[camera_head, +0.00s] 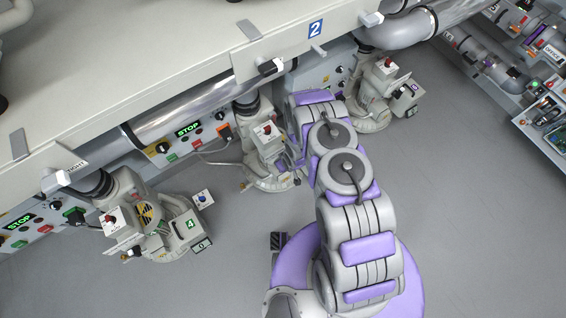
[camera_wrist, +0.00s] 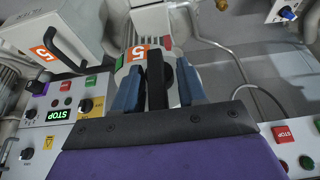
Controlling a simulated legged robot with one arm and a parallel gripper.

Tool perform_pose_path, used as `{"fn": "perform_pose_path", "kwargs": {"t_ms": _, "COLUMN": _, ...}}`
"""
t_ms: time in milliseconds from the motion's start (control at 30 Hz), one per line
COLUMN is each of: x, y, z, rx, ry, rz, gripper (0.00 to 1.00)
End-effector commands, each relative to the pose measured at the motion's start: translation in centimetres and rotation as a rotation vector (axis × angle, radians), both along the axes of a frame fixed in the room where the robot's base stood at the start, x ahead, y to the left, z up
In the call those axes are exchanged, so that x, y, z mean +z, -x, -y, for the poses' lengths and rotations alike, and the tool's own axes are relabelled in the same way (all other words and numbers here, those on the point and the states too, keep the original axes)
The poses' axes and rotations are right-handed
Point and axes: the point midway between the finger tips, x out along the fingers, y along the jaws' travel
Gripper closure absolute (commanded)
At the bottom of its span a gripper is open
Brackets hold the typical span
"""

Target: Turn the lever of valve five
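The valve with an orange label 5 (camera_wrist: 139,53) is straight ahead in the wrist view, with its pale body partly hidden by my gripper. My gripper (camera_wrist: 158,82) has its two blue-grey fingers apart. A black upright bar (camera_wrist: 155,80), which looks like the lever, stands between them, nearer the left finger. A pale gap shows to its right, and I cannot tell whether the bar touches a finger. In the head view my arm reaches to the middle valve unit (camera_head: 264,140) under the bench, and my gripper is hidden there.
A grey box with a black handle (camera_wrist: 68,45) and an orange 5 stands at the left in the wrist view. A STOP panel (camera_wrist: 60,115) with buttons is below it. Other valve units stand left (camera_head: 150,220) and right (camera_head: 378,85). The floor (camera_head: 480,200) at right is clear.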

Motion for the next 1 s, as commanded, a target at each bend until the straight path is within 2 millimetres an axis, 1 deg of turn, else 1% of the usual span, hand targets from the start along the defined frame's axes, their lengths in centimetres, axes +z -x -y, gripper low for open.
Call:
{"fn": "perform_pose_path", "kwargs": {"t_ms": 33, "x": 0.0, "y": 0.01, "z": 0.06, "rx": -0.001, "ry": 0.0, "rz": 0.0, "gripper": 0.66}}
{"fn": "perform_pose_path", "kwargs": {"t_ms": 67, "x": 0.0, "y": 0.01, "z": 0.06, "rx": -0.001, "ry": 0.0, "rz": 0.0, "gripper": 0.69}}
{"fn": "perform_pose_path", "kwargs": {"t_ms": 333, "x": -0.05, "y": 0.03, "z": -0.01, "rx": -0.003, "ry": 0.004, "rz": -0.002, "gripper": 0.94}}
{"fn": "perform_pose_path", "kwargs": {"t_ms": 667, "x": 0.08, "y": 0.17, "z": -0.16, "rx": -0.001, "ry": 0.032, "rz": 0.016, "gripper": 0.94}}
{"fn": "perform_pose_path", "kwargs": {"t_ms": 1000, "x": 0.22, "y": 0.39, "z": -0.73, "rx": 0.005, "ry": 0.166, "rz": 0.108, "gripper": 0.94}}
